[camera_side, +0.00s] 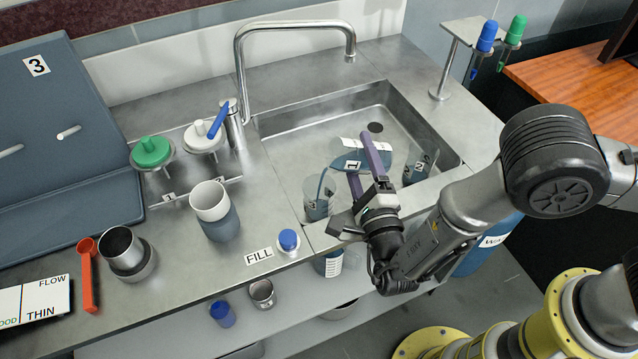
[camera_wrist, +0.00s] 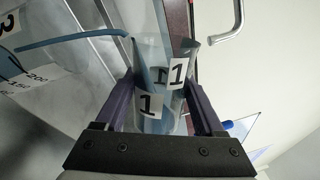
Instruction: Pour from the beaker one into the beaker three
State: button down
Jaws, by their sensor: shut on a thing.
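Beaker one (camera_side: 352,158), clear with blue liquid and a "1" label, is tipped on its side over the sink. My gripper (camera_side: 366,172) is shut on it, with a purple finger on each side. In the wrist view beaker one (camera_wrist: 150,75) sits between the fingers. A blue stream (camera_side: 321,180) runs from its lip at the left down into beaker three (camera_side: 316,208). Beaker three, labelled "3", stands below and left with blue liquid in it. In the wrist view beaker three (camera_wrist: 8,62) is partly cut off at the left edge, with the stream reaching it.
Beaker two (camera_side: 419,166) stands to the right in the sink (camera_side: 285,125). The tap (camera_side: 295,26) arches behind. A stand with tubes (camera_side: 465,32) is at the back right.

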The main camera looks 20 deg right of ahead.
jog(key=shift+r, duration=0.15)
dwell(0.4)
jog(key=shift+a+f+n, duration=0.3)
jog(key=shift+a+n, duration=0.2)
jog(key=shift+n, duration=0.5)
dwell(0.9)
